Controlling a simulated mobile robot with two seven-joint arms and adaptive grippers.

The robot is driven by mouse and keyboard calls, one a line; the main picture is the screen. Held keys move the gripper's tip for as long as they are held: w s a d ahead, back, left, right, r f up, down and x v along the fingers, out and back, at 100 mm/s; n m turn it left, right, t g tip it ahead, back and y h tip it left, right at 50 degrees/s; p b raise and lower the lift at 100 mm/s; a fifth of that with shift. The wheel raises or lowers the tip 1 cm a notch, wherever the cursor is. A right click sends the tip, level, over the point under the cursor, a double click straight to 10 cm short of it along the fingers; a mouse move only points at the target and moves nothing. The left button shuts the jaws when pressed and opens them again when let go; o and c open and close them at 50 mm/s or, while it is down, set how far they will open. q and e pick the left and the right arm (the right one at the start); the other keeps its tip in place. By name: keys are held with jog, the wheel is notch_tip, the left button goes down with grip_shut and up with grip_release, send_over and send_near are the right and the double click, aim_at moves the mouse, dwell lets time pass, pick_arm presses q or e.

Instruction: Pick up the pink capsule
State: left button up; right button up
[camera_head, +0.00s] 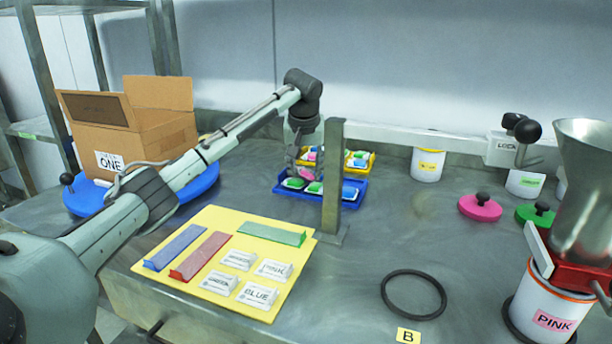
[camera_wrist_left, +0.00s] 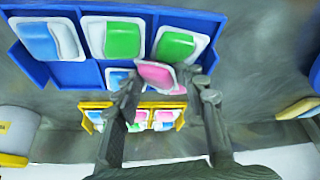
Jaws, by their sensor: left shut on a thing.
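The pink capsule (camera_wrist_left: 160,76), a pink face in a white rim, sits between the fingertips of my left gripper (camera_wrist_left: 164,84) in the left wrist view. The gripper is shut on it, and the capsule looks tilted. In the head view my left gripper (camera_head: 303,152) points down over the back of the blue tray (camera_head: 322,200), with the pink capsule (camera_head: 307,173) under it. I cannot tell whether the capsule is clear of the tray. Green capsules (camera_wrist_left: 123,39) and a blue one (camera_wrist_left: 40,41) lie in the tray's other row. My right gripper is not in view.
A yellow tray (camera_head: 371,168) with more capsules stands just behind the blue one. A grey post (camera_head: 333,175) rises close to the right of my gripper. A cardboard box (camera_head: 135,125) stands left, a yellow board (camera_head: 215,222) in front.

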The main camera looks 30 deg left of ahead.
aim_at(304, 168)
pick_arm(q)
jog(key=shift+d+f, duration=0.3)
jog(key=shift+f, duration=0.2)
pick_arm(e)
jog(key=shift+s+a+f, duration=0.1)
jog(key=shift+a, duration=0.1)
pick_arm(q)
jog(key=shift+r, duration=0.4)
jog(key=shift+c, duration=0.6)
jog(key=r, duration=0.3)
jog(key=shift+s+a+r, duration=0.2)
jog(key=shift+a+r, duration=0.15)
jog(key=shift+a, duration=0.05)
grip_shut()
jog(key=s+a+r+b, duration=0.1)
jog(key=s+a+r, duration=0.4)
jog(key=s+r, duration=0.2)
jog(key=shift+s+a, duration=0.4)
jog(key=shift+s, duration=0.75)
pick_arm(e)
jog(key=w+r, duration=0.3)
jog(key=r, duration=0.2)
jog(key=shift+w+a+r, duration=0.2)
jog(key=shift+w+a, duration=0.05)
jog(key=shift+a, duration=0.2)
